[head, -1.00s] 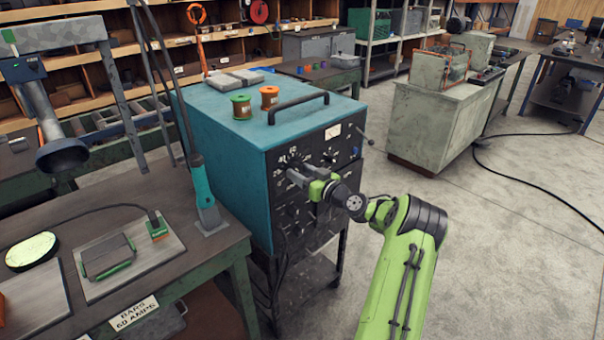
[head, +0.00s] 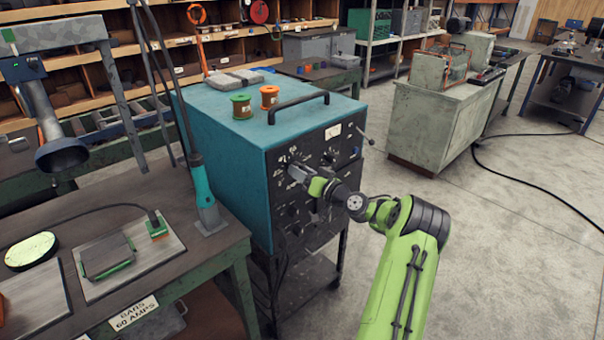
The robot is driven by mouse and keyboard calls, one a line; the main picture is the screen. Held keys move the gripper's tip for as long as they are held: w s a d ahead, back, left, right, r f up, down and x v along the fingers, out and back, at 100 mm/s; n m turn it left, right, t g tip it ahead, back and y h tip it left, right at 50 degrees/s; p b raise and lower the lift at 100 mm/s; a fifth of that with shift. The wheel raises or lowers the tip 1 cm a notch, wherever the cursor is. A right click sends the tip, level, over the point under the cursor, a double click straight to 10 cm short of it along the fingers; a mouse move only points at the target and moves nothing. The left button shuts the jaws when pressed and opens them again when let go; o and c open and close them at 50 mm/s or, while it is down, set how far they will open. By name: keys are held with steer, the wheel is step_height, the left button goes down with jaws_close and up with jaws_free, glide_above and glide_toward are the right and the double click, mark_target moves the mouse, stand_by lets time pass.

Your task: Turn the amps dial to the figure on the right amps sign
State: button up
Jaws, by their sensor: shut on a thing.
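The teal welding machine (head: 225,140) stands on a wheeled cart, its black front panel (head: 322,162) facing right. My gripper (head: 297,171) is at the upper left of that panel, shut on the amps dial, which its fingers mostly hide. Pale scale marks (head: 287,157) show around the dial, too small to read. A white sign (head: 136,311) on the front edge of the left bench reads "BARS 60 AMPS". No other amps sign is readable here.
More knobs sit lower on the panel, partly behind my arm. A lever (head: 366,136) sticks out at the panel's upper right. Two spools (head: 242,107) and a handle (head: 298,107) are on the machine's top. Open floor (head: 500,250) lies to the right.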

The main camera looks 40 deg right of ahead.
steer(key=shift+m+p, duration=0.3)
steer(key=shift+m, duration=1.4)
steer(key=o, duration=1.1)
steer(key=shift+c, duration=0.2)
steer(key=s, duration=1.5)
steer(key=shift+s+d, duration=0.25)
steer(key=shift+s, duration=0.15)
